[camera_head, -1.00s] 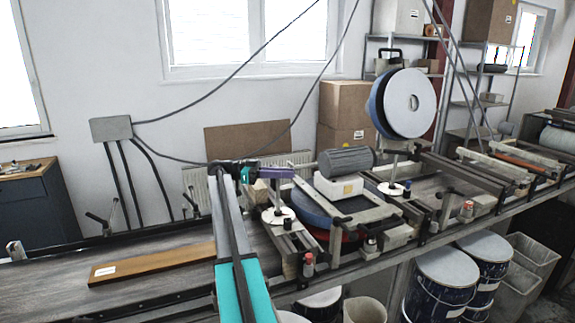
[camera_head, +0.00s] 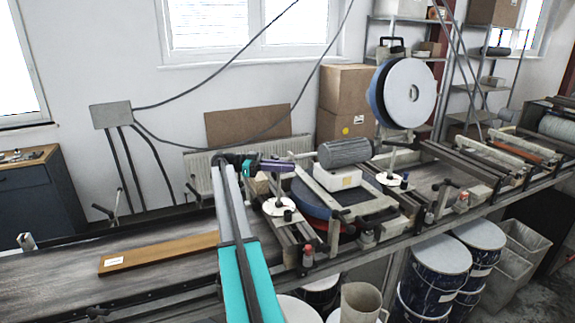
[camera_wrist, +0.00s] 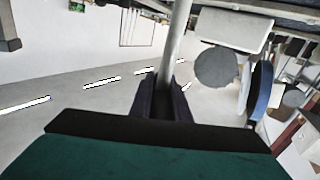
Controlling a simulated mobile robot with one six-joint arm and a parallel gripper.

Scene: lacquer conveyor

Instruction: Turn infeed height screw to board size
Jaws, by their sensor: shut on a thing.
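The infeed height screw (camera_head: 278,190) is a thin upright grey rod with a white round disc (camera_head: 277,207) at its foot, at the near end of the machine. My gripper (camera_head: 287,167), with dark purple fingers, reaches it from the left and is shut at its upper part. In the wrist view the pale grey rod (camera_wrist: 178,42) runs down between the two dark fingers (camera_wrist: 167,102). The fingers hide the gripped part. A brown wooden board (camera_head: 165,253) with a white label lies flat on the conveyor belt (camera_head: 50,277), left of my arm.
A grey motor on a white box (camera_head: 338,180) and a blue round unit stand just right of the screw. A second post carries a large white-faced disc (camera_head: 410,95). Blue drums (camera_head: 435,270) stand below the conveyor. A hanging cable crosses behind my arm.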

